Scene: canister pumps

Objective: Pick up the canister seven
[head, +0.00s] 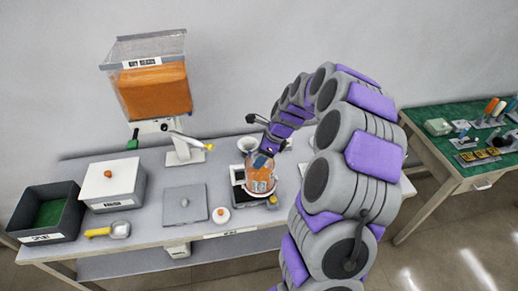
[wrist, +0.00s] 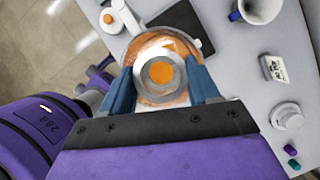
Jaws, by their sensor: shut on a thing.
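The canister (head: 261,178) is a clear round container with orange contents and a label too small to read surely. In the wrist view its grey lid with an orange centre (wrist: 160,74) faces me. My gripper (head: 267,152) comes down on it from above. Its two blue fingers (wrist: 162,84) are shut on the canister, one on each side. The canister is over a dark square pad (wrist: 182,18) on the table. I cannot tell whether it touches the pad.
A hopper with orange filling (head: 155,90) stands at the back left. A white box (head: 112,184), a dark bin (head: 45,215), a grey plate (head: 184,203) and a yellow-handled scoop (head: 118,229) are left. A small round lid (head: 221,215) is close by. A mug (wrist: 258,10) stands near. A green-topped table (head: 450,150) is right.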

